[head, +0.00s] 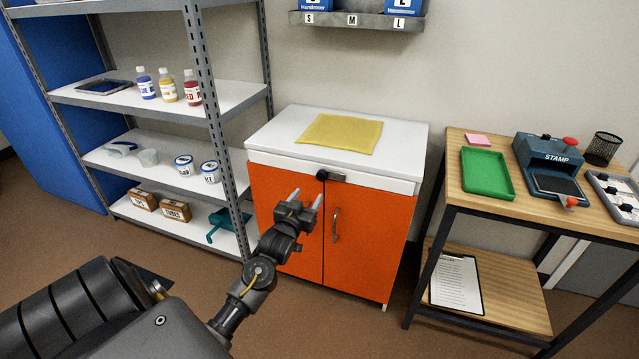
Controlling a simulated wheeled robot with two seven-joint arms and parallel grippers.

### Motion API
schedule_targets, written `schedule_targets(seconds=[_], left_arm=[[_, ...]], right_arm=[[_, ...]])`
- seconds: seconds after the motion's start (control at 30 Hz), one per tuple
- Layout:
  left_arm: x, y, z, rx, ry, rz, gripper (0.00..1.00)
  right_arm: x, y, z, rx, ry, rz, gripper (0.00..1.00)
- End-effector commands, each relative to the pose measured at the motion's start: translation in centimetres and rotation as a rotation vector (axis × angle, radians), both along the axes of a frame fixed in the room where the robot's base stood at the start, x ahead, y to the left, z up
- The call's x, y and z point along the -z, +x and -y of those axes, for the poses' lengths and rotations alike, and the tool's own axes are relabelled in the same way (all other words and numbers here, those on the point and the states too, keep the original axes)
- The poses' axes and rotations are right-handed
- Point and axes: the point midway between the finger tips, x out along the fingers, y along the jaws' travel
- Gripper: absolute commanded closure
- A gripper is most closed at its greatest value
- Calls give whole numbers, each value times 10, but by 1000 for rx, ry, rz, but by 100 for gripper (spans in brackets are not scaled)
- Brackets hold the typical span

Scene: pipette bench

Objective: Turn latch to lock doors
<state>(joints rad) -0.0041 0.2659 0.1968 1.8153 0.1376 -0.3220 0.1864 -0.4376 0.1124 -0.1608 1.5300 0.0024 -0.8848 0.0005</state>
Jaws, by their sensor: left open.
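The cabinet has two orange doors, the left door (275,195) and the right door (368,235), under a white top. Both look closed. The latch (331,176) is a dark piece with a round knob at the top of the seam between the doors; it extends to the right across the top of the right door. A metal handle (335,226) is on the right door. My left gripper (307,200) is open and empty in front of the doors, just below the latch and apart from it in the picture. It hides part of the left door. My right gripper is not in view.
A yellow cloth (340,133) lies on the cabinet top. A metal shelf unit (222,150) with bottles, tubs and boxes stands at the left. A wooden table (458,206) with a green tray (487,173) and a stamp press (551,165) stands at the right.

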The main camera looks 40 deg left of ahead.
Motion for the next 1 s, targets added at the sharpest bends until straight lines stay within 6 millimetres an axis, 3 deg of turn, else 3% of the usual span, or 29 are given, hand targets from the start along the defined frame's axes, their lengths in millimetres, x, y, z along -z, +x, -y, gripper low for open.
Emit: schedule_targets(seconds=[0.17,0.6,1.0], left_arm=[[0,14,-4,1,1,-1,45],[1,86,-30,1,0,-2,45],[2,102,-35,1,0,-3,45]], right_arm=[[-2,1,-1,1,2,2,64],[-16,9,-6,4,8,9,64],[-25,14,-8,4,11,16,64]])
